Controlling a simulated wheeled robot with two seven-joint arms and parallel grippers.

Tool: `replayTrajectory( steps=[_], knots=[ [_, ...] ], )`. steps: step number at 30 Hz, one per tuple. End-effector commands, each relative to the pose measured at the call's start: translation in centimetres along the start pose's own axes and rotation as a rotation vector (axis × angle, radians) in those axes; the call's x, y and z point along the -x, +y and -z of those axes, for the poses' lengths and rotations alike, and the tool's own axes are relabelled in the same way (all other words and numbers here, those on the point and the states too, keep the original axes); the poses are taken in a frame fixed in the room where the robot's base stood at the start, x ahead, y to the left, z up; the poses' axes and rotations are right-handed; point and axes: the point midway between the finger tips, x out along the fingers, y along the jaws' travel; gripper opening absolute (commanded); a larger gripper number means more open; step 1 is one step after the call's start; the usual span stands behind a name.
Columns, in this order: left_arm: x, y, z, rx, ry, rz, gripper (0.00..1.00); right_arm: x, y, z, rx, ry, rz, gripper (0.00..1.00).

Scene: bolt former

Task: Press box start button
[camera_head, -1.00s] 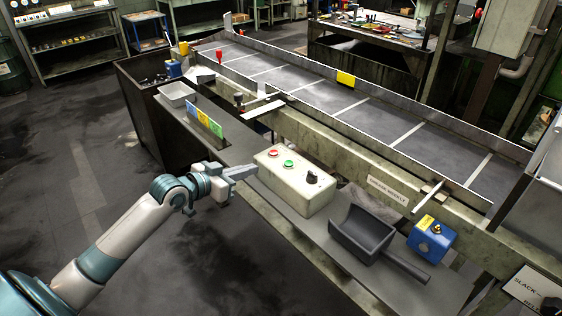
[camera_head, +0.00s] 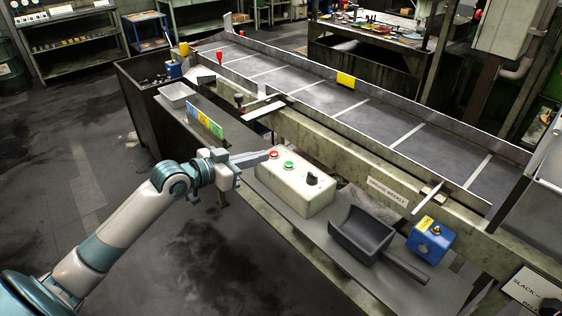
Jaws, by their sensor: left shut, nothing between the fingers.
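A cream control box (camera_head: 297,189) stands on the grey shelf. On its top are a red button (camera_head: 274,154), a green button (camera_head: 289,165) and a black knob (camera_head: 312,179). My left gripper (camera_head: 264,156) comes in from the left. It is shut and empty, with its fingertips at the box's left end, just left of the red button in the picture. I cannot tell whether the tips touch the box or hover above it. The green button is in plain sight and apart from the fingers. My right gripper is not in view.
A dark scoop (camera_head: 362,235) and a blue box with a yellow label (camera_head: 431,240) sit right of the control box. Coloured cards (camera_head: 203,122) and a grey tray (camera_head: 177,96) are at the left. A conveyor (camera_head: 370,115) runs behind.

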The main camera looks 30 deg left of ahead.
Motion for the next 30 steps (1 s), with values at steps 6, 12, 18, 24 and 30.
replayTrajectory(
  steps=[6,12,18,24,30],
  knots=[
    [-3.2,0.0,0.4,0.004,0.002,-0.001,0.0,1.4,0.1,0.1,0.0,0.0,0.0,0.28],
    [-6.8,0.0,0.5,0.003,0.002,0.0,0.0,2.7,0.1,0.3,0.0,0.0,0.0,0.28],
    [-8.9,0.1,-1.3,0.003,-0.003,0.0,0.0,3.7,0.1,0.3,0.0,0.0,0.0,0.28],
    [-9.3,0.0,-3.3,0.0,-0.002,0.0,0.0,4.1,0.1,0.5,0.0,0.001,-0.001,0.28],
    [-9.5,0.0,-3.9,0.0,-0.001,0.0,0.0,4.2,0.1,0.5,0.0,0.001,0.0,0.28]
  ],
)
